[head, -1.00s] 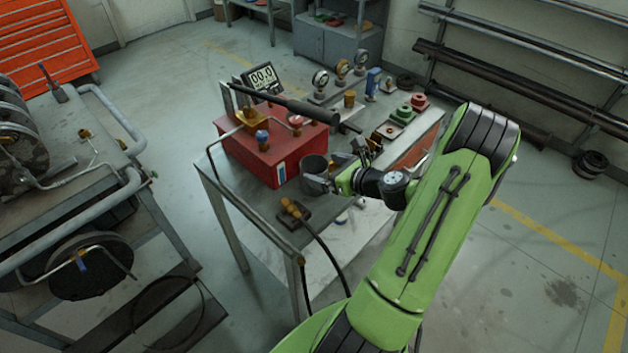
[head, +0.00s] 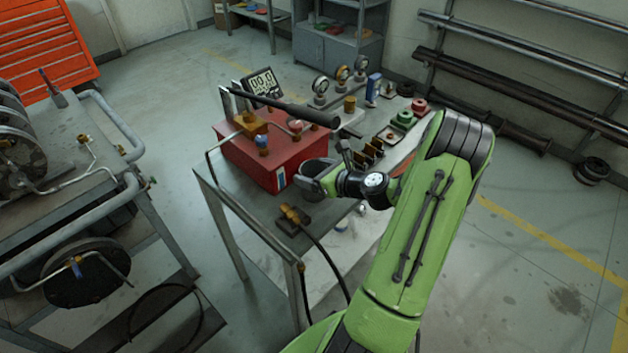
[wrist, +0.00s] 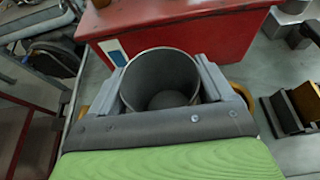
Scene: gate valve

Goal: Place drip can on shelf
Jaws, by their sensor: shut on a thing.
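The drip can is a grey, open-topped, empty cup. In the wrist view the drip can (wrist: 160,80) stands between the two grey fingers of my gripper (wrist: 160,88), which is shut on it. In the head view the can (head: 314,168) is at the front right corner of the red box, and my gripper (head: 322,178) reaches it from the right. Part of the can is hidden by my gripper. I cannot tell whether its base touches the table. The lower shelf (head: 345,262) of the workbench is a pale board under the tabletop.
The red pump box (head: 270,155) with a black lever stands behind the can. A brass fitting with a hose (head: 292,214) lies near the table's front edge. Gauges (head: 320,88) and several small parts crowd the back right. A pipe cart (head: 75,190) stands left.

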